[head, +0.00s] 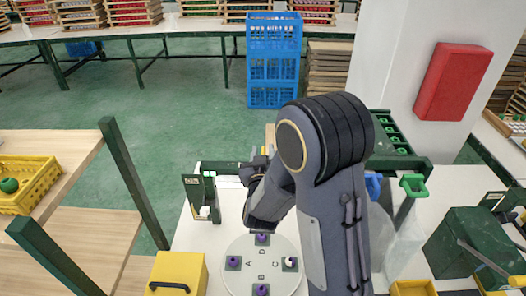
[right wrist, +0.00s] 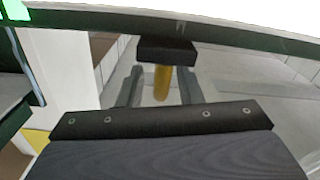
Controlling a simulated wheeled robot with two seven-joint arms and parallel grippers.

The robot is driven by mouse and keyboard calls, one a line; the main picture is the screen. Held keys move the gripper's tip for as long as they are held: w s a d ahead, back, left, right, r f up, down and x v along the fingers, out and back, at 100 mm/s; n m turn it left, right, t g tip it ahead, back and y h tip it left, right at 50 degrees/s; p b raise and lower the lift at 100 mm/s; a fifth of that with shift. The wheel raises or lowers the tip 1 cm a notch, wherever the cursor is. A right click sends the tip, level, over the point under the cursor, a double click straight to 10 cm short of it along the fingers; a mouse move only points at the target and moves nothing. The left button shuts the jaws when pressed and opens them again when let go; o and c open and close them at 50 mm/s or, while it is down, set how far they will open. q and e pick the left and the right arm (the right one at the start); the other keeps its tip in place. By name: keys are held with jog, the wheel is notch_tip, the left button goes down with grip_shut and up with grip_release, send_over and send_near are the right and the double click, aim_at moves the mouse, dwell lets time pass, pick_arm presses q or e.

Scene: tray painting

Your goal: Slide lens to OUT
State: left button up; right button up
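My right gripper (head: 256,168) reaches down at the far side of the white worktop, beside a dark green frame (head: 228,167). In the right wrist view its two grey fingers (right wrist: 161,88) are apart, one on each side of a yellow post (right wrist: 162,82) with a black block (right wrist: 166,50) on top. Gaps show between the post and both fingers. The post may be the lens handle, but I cannot tell. The lens itself and any OUT mark cannot be made out; my right arm covers much of that area. My left gripper is not in view.
A round grey dial (head: 262,250) with letters and purple pegs lies in front of the gripper. A small upright dark panel (head: 194,190) stands to the left. A yellow box (head: 176,272) with a black handle is at front left. A white pillar (head: 400,60) rises at back right.

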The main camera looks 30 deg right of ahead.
grip_shut()
dwell(0.3)
